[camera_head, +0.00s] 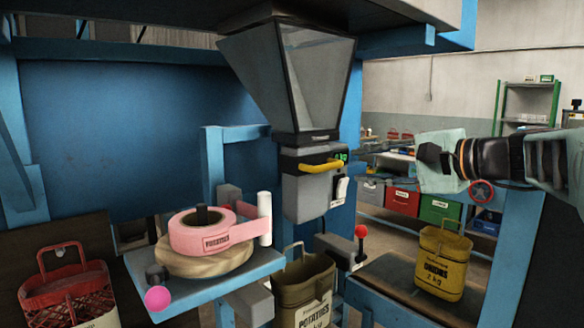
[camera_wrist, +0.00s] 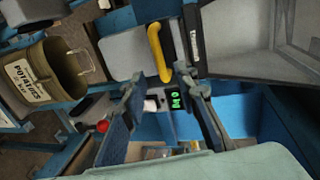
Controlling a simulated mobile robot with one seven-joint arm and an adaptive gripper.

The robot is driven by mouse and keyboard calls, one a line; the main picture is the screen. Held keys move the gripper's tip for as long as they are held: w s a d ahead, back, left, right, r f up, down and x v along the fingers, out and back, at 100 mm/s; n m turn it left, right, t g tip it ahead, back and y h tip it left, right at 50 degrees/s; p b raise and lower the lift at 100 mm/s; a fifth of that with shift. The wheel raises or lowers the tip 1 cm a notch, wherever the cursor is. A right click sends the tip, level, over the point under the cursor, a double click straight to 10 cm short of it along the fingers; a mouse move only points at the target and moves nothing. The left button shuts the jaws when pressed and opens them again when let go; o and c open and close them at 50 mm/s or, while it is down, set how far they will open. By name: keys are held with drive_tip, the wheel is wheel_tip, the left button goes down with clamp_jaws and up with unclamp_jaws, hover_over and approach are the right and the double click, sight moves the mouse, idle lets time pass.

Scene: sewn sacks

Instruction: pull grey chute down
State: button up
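The grey chute (camera_head: 305,198) hangs under the funnel-shaped hopper (camera_head: 290,80), with a yellow handle (camera_head: 320,166) across its front. In the wrist view the chute (camera_wrist: 125,52) and its yellow handle (camera_wrist: 159,52) lie beyond my fingertips. My gripper (camera_head: 368,164) is to the right of the handle in the head view, fingers towards the chute. Its two fingers (camera_wrist: 162,85) stand apart in the wrist view with nothing held. The handle's near end appears between the fingertips, but I cannot tell how close it is.
An olive potatoes sack (camera_head: 305,290) is below the chute. A red-knobbed lever (camera_head: 361,232) stands right of it. A yellow onions sack (camera_head: 443,262) stands at right. A pink label roll (camera_head: 203,232) sits on a blue shelf (camera_head: 245,272) at left.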

sight(332, 167)
drive_tip(key=p+x, duration=0.1)
drive_tip(key=x, duration=0.9)
drive_tip(key=shift+w+a+f, duration=0.1)
drive_tip(key=shift+w, duration=0.05)
drive_tip(key=shift+c, duration=0.3)
clamp_jaws()
